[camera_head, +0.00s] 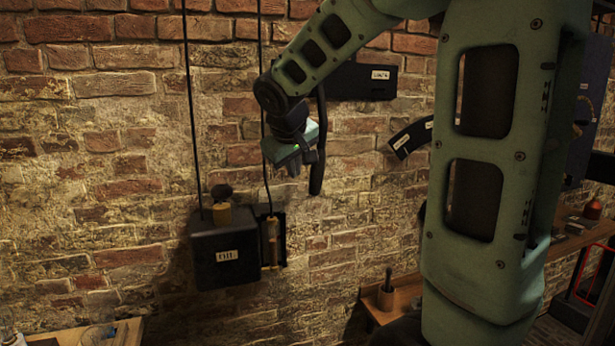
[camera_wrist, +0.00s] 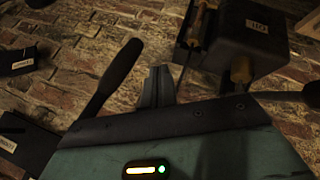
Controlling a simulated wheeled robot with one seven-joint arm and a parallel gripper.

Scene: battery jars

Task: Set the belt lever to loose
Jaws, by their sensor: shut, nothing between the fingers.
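The long black lever (camera_head: 318,150) hangs almost straight down against the brick wall, its upper part passing behind my arm. I take it to be the belt lever. A black box (camera_head: 345,82) with a small pale label sits at its upper end. A dark curved plate (camera_head: 411,137) with two pale labels is to the right; I cannot read the labels surely. My gripper (camera_head: 293,170) is shut and empty, just left of the lever. In the wrist view, my closed fingers (camera_wrist: 160,72) point toward the wall, with the lever (camera_wrist: 115,78) beside them on the left, apparently apart.
A black labelled box (camera_head: 226,255) with a yellowish handle hangs on the wall at lower left, next to a brass-coloured cylinder (camera_head: 272,242) in a recess. Thin black cables (camera_head: 190,100) run up the wall. A wooden shelf (camera_head: 400,300) is below. Bare wall lies further left.

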